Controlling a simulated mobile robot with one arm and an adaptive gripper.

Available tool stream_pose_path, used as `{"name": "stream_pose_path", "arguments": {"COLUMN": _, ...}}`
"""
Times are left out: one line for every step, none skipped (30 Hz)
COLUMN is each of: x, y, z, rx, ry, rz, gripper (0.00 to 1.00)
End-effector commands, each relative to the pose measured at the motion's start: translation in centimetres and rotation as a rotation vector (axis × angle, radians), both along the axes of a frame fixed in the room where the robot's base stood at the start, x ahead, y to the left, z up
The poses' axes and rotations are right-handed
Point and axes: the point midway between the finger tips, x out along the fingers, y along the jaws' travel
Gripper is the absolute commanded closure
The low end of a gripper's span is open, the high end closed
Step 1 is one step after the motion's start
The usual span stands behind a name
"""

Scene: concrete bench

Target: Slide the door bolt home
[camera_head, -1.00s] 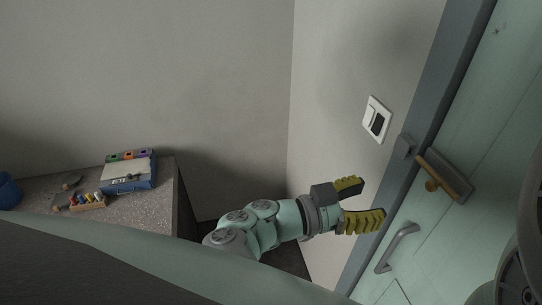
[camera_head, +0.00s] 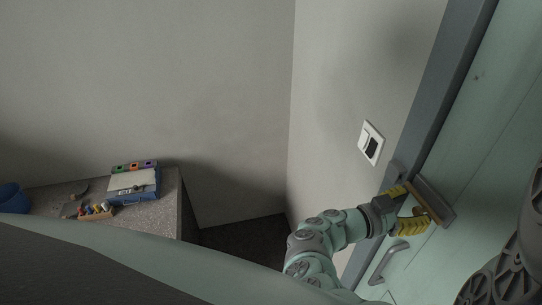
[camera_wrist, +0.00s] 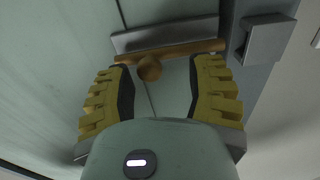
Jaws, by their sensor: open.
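The door bolt (camera_wrist: 185,50) is a brown bar with a round knob (camera_wrist: 149,68), lying along a grey plate (camera_wrist: 165,34) on the pale green door (camera_head: 480,115). In the wrist view the knob sits between my open fingers, just ahead of their tips. The bar's right end stops short of the grey keeper block (camera_wrist: 266,38) on the door frame, with a small gap between. My gripper (camera_wrist: 162,78) is open and empty. In the head view my gripper (camera_head: 408,208) is at the bolt and hides the knob and part of the bar.
A grey door handle (camera_head: 388,263) is below the bolt. A light switch (camera_head: 371,143) is on the wall left of the frame. A bench (camera_head: 150,212) at left carries a blue box (camera_head: 136,184), a small tray of coloured pieces (camera_head: 97,212) and a blue bucket (camera_head: 12,198).

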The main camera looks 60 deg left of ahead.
Motion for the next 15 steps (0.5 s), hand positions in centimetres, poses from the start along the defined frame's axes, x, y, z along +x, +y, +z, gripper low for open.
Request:
{"name": "stream_pose_path", "arguments": {"x": 0.3, "y": -0.2, "z": 0.5, "rx": -0.004, "ry": 0.000, "rz": -0.002, "gripper": 0.46}}
{"name": "stream_pose_path", "arguments": {"x": 0.4, "y": -0.3, "z": 0.4, "rx": -0.006, "ry": 0.002, "rz": -0.004, "gripper": 0.46}}
{"name": "stream_pose_path", "arguments": {"x": 0.5, "y": -0.5, "z": 0.3, "rx": -0.007, "ry": 0.005, "rz": -0.005, "gripper": 0.46}}
{"name": "stream_pose_path", "arguments": {"x": 0.6, "y": -0.6, "z": 0.2, "rx": -0.010, "ry": 0.005, "rz": -0.006, "gripper": 0.46}}
{"name": "stream_pose_path", "arguments": {"x": 0.7, "y": -0.7, "z": 0.2, "rx": -0.011, "ry": 0.005, "rz": -0.008, "gripper": 0.46}}
{"name": "stream_pose_path", "arguments": {"x": 0.8, "y": -0.9, "z": 0.2, "rx": -0.012, "ry": 0.005, "rz": -0.012, "gripper": 0.46}}
{"name": "stream_pose_path", "arguments": {"x": 0.9, "y": -1.0, "z": 0.1, "rx": -0.013, "ry": 0.005, "rz": -0.014, "gripper": 0.46}}
{"name": "stream_pose_path", "arguments": {"x": 1.0, "y": -1.1, "z": 0.1, "rx": -0.014, "ry": 0.004, "rz": -0.016, "gripper": 0.46}}
{"name": "stream_pose_path", "arguments": {"x": 1.0, "y": -1.2, "z": 0.1, "rx": -0.015, "ry": 0.005, "rz": -0.018, "gripper": 0.46}}
{"name": "stream_pose_path", "arguments": {"x": 1.1, "y": -1.3, "z": 0.0, "rx": -0.017, "ry": 0.004, "rz": -0.019, "gripper": 0.46}}
{"name": "stream_pose_path", "arguments": {"x": 1.1, "y": -1.4, "z": 0.0, "rx": -0.018, "ry": 0.004, "rz": -0.020, "gripper": 0.46}}
{"name": "stream_pose_path", "arguments": {"x": 1.1, "y": -1.4, "z": -0.1, "rx": -0.017, "ry": 0.005, "rz": -0.021, "gripper": 0.46}}
{"name": "stream_pose_path", "arguments": {"x": 1.1, "y": -1.4, "z": -0.1, "rx": -0.018, "ry": 0.006, "rz": -0.021, "gripper": 0.46}}
{"name": "stream_pose_path", "arguments": {"x": 1.1, "y": -1.4, "z": -0.2, "rx": -0.018, "ry": 0.006, "rz": -0.022, "gripper": 0.46}}
{"name": "stream_pose_path", "arguments": {"x": 1.1, "y": -1.5, "z": -0.2, "rx": -0.018, "ry": 0.007, "rz": -0.022, "gripper": 0.46}}
